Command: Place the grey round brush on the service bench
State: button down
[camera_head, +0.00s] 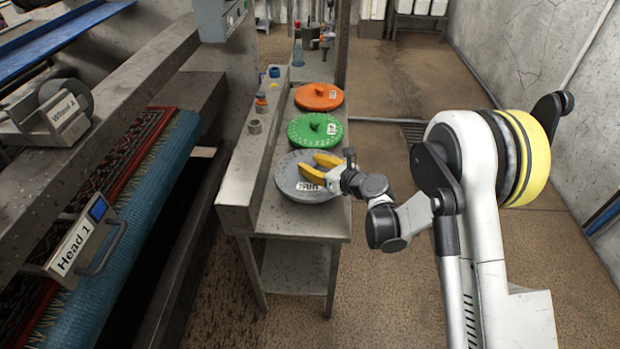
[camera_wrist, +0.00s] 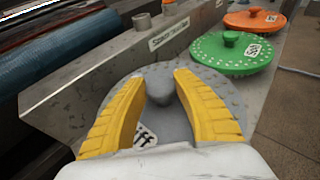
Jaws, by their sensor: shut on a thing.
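The grey round brush (camera_head: 290,185) is a flat disc with a white printed label. It is over the near end of a narrow metal bench (camera_head: 275,220). I cannot tell whether it rests on the top or hangs just above it. My gripper (camera_head: 311,164) has two yellow fingers and reaches in from the right. In the wrist view, the fingers (camera_wrist: 161,78) stand on either side of the brush's grey centre knob (camera_wrist: 160,88) and are shut on it. The near part of the disc (camera_wrist: 180,128) shows between them, with its label partly covered.
A green brush (camera_head: 315,130) and an orange brush (camera_head: 319,97) lie farther back along the bench. A raised metal ledge with a sign (camera_wrist: 168,36) and small cups runs along its left. A rug machine with a blue roll (camera_head: 130,230) stands left. Floor to the right is open.

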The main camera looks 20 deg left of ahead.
jog(key=shift+a+f+b, duration=0.15)
jog(key=shift+f+b, duration=1)
jog(key=shift+f, duration=0.95)
jog(key=shift+r, duration=0.1)
jog(key=c, duration=1)
grip_release()
jog(key=shift+c, duration=0.2)
